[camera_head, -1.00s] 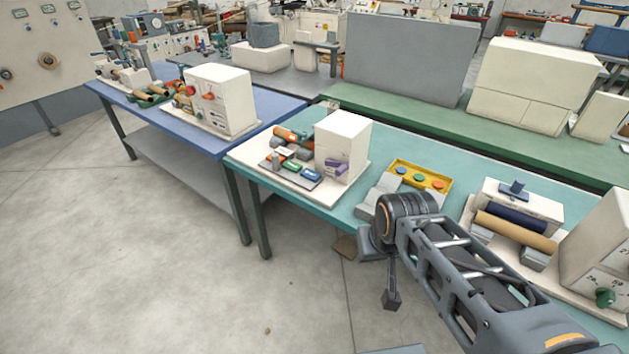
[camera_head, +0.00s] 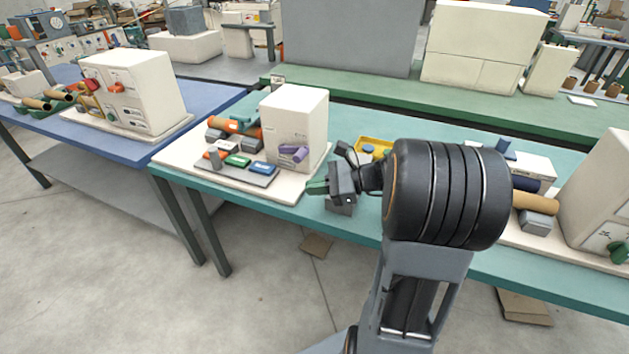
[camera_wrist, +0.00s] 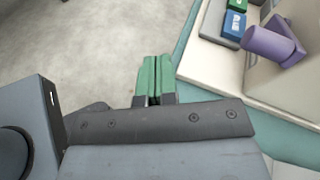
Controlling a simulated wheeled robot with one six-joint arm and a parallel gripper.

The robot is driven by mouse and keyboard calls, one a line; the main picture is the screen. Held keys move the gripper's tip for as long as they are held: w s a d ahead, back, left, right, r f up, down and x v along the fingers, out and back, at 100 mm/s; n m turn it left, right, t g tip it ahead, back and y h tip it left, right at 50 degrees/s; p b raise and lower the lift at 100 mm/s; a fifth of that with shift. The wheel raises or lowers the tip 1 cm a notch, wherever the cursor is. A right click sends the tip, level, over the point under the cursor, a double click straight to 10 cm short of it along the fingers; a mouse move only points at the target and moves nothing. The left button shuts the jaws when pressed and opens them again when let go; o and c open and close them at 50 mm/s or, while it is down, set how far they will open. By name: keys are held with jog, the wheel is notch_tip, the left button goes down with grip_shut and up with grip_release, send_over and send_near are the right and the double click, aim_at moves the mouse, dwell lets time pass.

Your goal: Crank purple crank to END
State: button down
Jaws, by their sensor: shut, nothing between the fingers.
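The purple crank (camera_head: 294,153) sticks out of the front of a white machine box (camera_head: 303,112) on the teal table; it also shows in the wrist view (camera_wrist: 270,45) at the upper right. My gripper (camera_head: 318,188), with green fingertips, is shut and empty. It is to the right of the crank and nearer the table's front edge, apart from it. In the wrist view my fingertips (camera_wrist: 154,79) point up beside the machine's base plate. The END mark is too small to make out.
A grey panel with a green button (camera_head: 238,160) and a blue button (camera_head: 263,168) lies left of the crank. An orange roll (camera_head: 240,126) sits behind it. A yellow tray (camera_head: 372,148) and a tan roll (camera_head: 535,202) are to the right.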

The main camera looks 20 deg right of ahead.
jog(key=w+d+m+t, duration=0.1)
jog(key=d+m+t, duration=0.1)
jog(key=d, duration=0.1)
jog(key=w+d+f+m+t+b, duration=0.1)
jog(key=d+m+t, duration=0.1)
jog(key=d, duration=0.2)
jog(key=w+d+f+m+t+b, duration=0.1)
jog(key=d+m+t, duration=0.1)
jog(key=d, duration=0.1)
jog(key=shift+d+f+m+t, duration=0.15)
jog(key=shift+m+t, duration=0.15)
jog(key=shift+t, duration=0.1)
jog(key=shift+w+b, duration=0.25)
jog(key=shift+b, duration=0.05)
jog(key=x, duration=0.9)
jog(key=shift+r+t+b, duration=0.3)
jog(key=shift+d, duration=0.1)
